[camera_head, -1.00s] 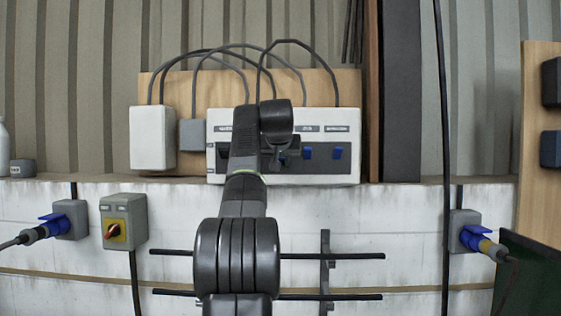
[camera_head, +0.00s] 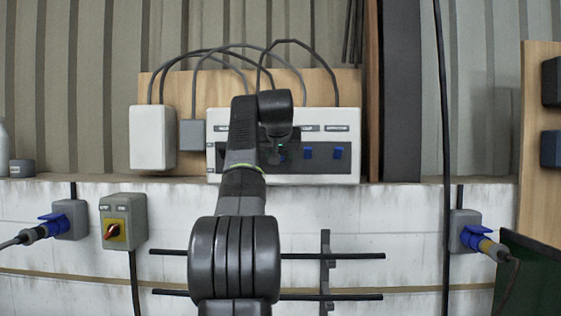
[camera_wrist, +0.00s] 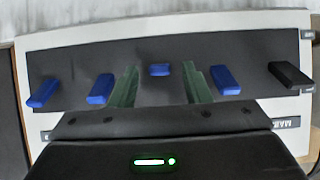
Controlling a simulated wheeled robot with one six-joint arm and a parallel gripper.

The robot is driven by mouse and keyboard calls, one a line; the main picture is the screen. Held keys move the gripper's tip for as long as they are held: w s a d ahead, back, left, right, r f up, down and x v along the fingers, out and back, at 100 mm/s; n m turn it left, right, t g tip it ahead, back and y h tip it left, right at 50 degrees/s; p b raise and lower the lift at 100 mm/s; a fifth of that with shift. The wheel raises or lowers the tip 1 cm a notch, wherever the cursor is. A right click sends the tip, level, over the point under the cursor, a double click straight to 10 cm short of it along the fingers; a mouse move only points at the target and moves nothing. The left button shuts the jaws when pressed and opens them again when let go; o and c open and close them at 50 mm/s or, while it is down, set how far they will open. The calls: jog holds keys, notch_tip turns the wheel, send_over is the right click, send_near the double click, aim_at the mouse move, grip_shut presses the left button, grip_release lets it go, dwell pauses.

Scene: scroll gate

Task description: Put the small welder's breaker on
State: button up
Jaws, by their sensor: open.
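The white breaker panel (camera_head: 350,116) is on the wooden board above the wall ledge. In the wrist view, its dark strip holds a row of blue levers and a black main lever (camera_wrist: 290,75). The picture there is upside down. The middle blue lever (camera_wrist: 159,70) sits farther from the label row than the other blue levers (camera_wrist: 226,80) and looks lower on the panel. My gripper (camera_wrist: 160,80) is open, its green fingers on either side of that middle lever. No contact shows. In the head view, my gripper (camera_head: 279,150) hides part of the panel. The breaker labels are unreadable.
Another blue lever (camera_wrist: 100,88) sits just outside one finger. A white box (camera_head: 152,137) and a grey box (camera_head: 191,135) stand left of the panel. A rotary switch (camera_head: 114,231) and blue plugs (camera_head: 478,240) are on the lower wall.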

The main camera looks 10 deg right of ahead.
jog(key=v, duration=1)
jog(key=shift+s+r, duration=0.15)
jog(key=shift+s, duration=0.2)
jog(key=shift+a, duration=0.2)
